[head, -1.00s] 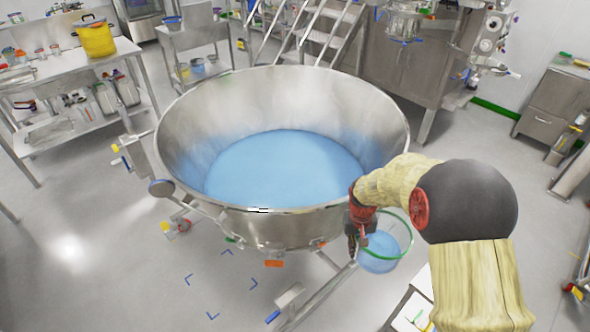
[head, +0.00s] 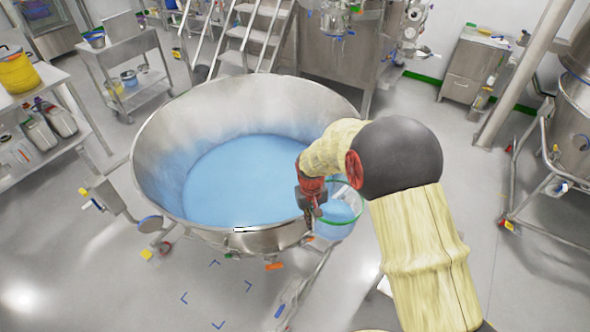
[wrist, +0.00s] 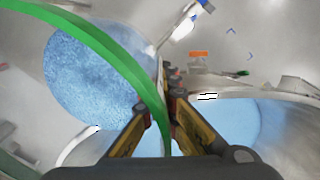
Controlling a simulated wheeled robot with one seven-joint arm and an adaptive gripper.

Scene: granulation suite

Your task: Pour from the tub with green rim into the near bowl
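The tub with green rim (head: 337,218) is clear with blue material inside. It hangs just outside the right front rim of the near bowl. My gripper (head: 308,212) is shut on the tub's rim side. In the wrist view, the green rim (wrist: 98,62) arcs across the left, and my gripper's fingers (wrist: 166,92) close on the tub's edge. I cannot tell how much the tub is tilted. The near bowl (head: 165,130) is a large steel vessel with blue material spread over its floor. It also shows at the lower right of the wrist view (wrist: 290,128).
A steel table (head: 85,125) with a yellow pot (head: 17,74) stands at the left. A cart (head: 125,55) and stairs (head: 243,58) are behind the bowl. Another steel vessel (head: 572,125) stands at the right.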

